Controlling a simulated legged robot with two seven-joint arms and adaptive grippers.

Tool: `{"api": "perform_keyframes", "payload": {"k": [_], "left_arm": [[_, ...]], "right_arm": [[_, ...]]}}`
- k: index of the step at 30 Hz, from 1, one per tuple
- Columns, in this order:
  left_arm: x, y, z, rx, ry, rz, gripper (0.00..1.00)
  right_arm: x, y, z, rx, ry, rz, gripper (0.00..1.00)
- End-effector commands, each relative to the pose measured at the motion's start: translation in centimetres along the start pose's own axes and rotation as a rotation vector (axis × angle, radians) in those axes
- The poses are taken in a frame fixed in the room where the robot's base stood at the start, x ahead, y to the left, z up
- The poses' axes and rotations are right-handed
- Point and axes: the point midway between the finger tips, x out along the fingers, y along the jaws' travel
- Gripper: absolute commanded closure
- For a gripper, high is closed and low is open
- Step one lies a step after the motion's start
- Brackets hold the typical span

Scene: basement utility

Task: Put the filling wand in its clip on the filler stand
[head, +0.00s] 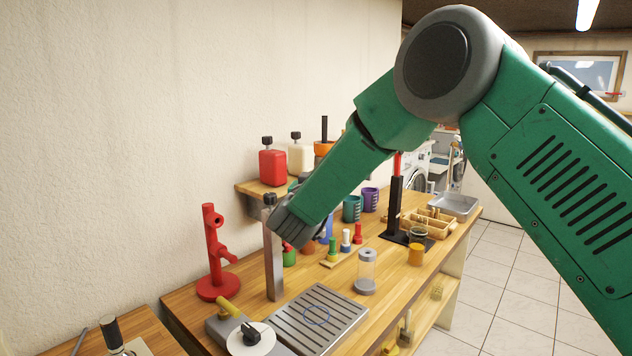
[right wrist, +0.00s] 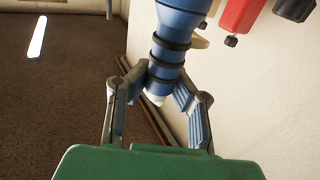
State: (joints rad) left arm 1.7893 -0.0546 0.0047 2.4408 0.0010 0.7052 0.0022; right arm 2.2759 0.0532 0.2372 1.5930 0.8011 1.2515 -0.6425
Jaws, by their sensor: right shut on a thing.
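My right gripper (right wrist: 158,92) is shut on a blue, stepped cylinder with black rings and a pale tip, which looks like the filling wand (right wrist: 172,42). Its tip lies between the fingers, and its far end runs out of the top of the right wrist view. In the head view my green right arm hides the fingers and most of what they hold. A red stand (head: 212,262) with a round base and short side arms stands at the left of the bench. A grey metal post (head: 273,262) rises near a slatted tray (head: 322,312). I cannot tell which bears the clip. My left gripper is out of view.
A knobbed dial (head: 250,336) is at the front. Behind are a red container (head: 272,166) on a shelf, a black post (head: 394,208) and a wooden box (head: 430,222). Some bare bench lies beside the red stand.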

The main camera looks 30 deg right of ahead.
Motion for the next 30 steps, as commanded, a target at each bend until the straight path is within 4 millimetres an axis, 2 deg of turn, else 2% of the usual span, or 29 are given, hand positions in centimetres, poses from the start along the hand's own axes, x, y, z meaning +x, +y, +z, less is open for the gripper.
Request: {"api": "perform_keyframes", "payload": {"k": [30], "left_arm": [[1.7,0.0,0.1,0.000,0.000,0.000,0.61]], "right_arm": [[-0.1,0.0,3.1,0.000,0.001,0.000,1.00]]}}
